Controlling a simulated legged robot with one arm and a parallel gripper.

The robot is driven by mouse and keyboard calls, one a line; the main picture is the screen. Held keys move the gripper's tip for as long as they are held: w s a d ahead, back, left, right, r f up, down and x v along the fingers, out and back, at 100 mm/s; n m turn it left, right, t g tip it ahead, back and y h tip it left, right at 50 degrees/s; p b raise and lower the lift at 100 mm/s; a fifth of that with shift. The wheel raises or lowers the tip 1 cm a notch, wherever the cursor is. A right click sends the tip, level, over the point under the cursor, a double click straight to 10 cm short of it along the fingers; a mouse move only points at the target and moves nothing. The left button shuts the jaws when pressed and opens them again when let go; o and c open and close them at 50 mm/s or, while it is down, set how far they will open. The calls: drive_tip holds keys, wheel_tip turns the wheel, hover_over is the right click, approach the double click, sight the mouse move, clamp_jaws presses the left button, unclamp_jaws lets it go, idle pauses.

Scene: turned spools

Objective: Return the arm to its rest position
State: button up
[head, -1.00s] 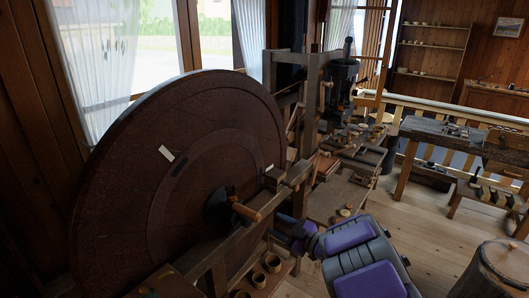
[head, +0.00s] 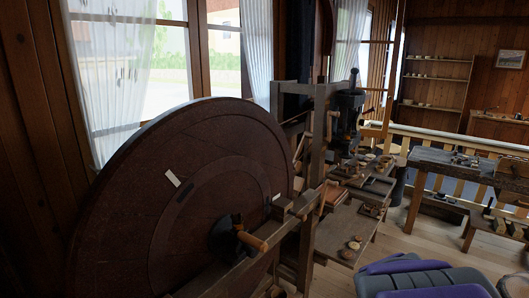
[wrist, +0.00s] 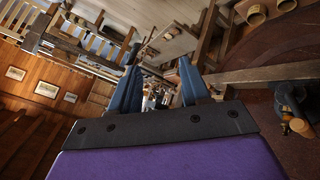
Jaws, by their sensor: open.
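My gripper (wrist: 159,68) shows in the wrist view with its two blue fingers spread apart and nothing between them. In the head view, purple and grey parts of my arm are low at the right, cut by the bottom edge. The gripper itself does not show in the head view.
A large dark wheel (head: 150,215) with a wooden crank handle (head: 252,241) fills the left, close by. A wooden machine frame (head: 319,130) and low shelves with small turned pieces (head: 352,244) stand beyond it. A workbench (head: 440,160) is at the right, with bare floor before it.

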drive_tip(key=s+a+f+g+y, duration=0.1)
drive_tip(key=s+a+g, duration=0.2)
drive_tip(key=s, duration=0.7)
drive_tip(key=s+a+f+m+g+y+b, duration=0.1)
drive_tip(key=s+a+f+g+y, duration=0.1)
drive_tip(key=s+a, duration=0.4)
drive_tip(key=s+a+f+g+y, duration=0.1)
drive_tip(key=s+a+g, duration=0.3)
drive_tip(key=s, duration=1)
drive_tip(key=shift+s+a+f+y, duration=0.15)
drive_tip(key=shift+s+a+y, duration=0.15)
drive_tip(key=shift+s+a, duration=0.15)
drive_tip(key=shift+w, duration=0.1)
idle(0.5)
